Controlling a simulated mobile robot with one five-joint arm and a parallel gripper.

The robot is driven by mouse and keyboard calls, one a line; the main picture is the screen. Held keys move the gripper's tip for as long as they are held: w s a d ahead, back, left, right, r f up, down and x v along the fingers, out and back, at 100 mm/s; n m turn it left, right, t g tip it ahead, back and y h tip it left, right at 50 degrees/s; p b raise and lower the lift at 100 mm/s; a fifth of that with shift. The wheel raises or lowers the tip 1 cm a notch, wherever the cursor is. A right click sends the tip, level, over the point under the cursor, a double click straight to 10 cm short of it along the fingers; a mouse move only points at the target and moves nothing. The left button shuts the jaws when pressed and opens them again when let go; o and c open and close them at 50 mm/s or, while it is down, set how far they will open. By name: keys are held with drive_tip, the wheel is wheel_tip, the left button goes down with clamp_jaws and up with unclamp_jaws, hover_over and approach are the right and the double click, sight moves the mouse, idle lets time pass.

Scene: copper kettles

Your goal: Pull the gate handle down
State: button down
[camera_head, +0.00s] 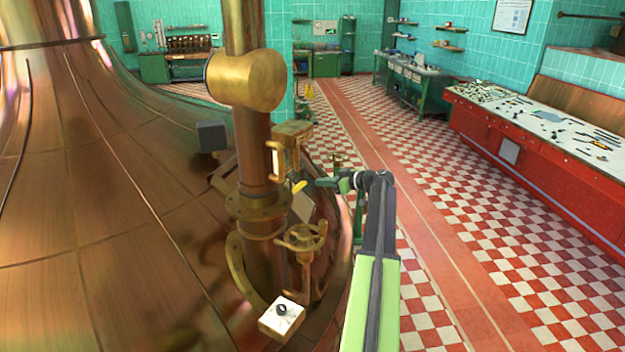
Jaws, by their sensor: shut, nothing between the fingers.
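A small yellow lever (299,187), which looks like the gate handle, sticks out tilted up to the right beside the brass pipe. I cannot tell for sure that it is the gate handle. A brass loop-shaped handle (276,160) stands upright above it on the pipe fittings. My gripper (327,182) is shut and empty. It points left and appears a short way right of the yellow lever, with a visible gap in the picture. The depth between them is hard to tell.
A brass handwheel (303,238) and a white box with a black knob (282,317) sit below. The large copper kettle (110,210) fills the left. A red console (560,160) stands at the right. The checkered floor (490,250) between is clear.

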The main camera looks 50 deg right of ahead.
drive_tip(key=shift+p+v, duration=0.3)
drive_tip(key=shift+v, duration=1.5)
drive_tip(key=shift+s, duration=0.1)
